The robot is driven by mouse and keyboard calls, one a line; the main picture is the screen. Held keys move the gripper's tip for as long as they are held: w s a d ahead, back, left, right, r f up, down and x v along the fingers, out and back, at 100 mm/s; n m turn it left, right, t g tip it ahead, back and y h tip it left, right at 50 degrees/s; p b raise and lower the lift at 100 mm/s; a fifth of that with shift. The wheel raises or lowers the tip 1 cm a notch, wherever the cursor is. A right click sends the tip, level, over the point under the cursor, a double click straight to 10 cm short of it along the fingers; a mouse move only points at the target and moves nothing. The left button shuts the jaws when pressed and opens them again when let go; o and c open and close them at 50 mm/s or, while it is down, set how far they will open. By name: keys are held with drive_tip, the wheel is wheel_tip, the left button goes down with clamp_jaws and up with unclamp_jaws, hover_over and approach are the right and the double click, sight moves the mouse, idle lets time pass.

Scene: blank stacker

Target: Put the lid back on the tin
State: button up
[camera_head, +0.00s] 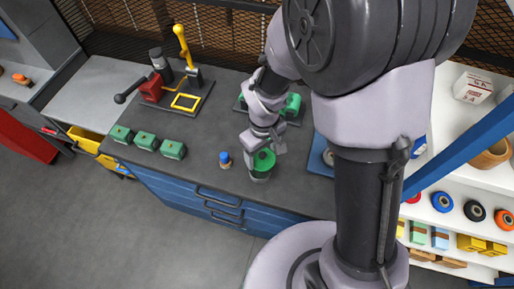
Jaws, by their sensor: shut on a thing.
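A round green lid (264,159) shows at the tip of my gripper (266,148) over the front part of the dark bench. My gripper is shut on the lid. A small greyish tin (259,177) shows directly below the lid, near the bench's front edge. The lid covers the view into the tin, and I cannot tell whether the two touch. The fingertips are small and partly hidden by the wrist.
A small blue-topped piece (225,159) stands left of the tin. Several green blocks (146,141) line the bench's left front. A red and yellow lever press (165,85) stands behind them. Shelves with wheels (474,211) are at right. The bench's middle is clear.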

drive_tip(key=shift+a+f+b, duration=0.3)
drive_tip(key=shift+f+b, duration=0.25)
drive_tip(key=shift+f, duration=0.2)
wheel_tip(320, 180, down, 5)
drive_tip(key=b, duration=0.4)
drive_tip(key=shift+f+b, duration=0.1)
drive_tip(key=shift+b, duration=0.25)
idle(0.9)
drive_tip(key=o, duration=1.5)
wheel_tip(320, 180, up, 7)
drive_tip(key=p, duration=0.6)
clamp_jaws()
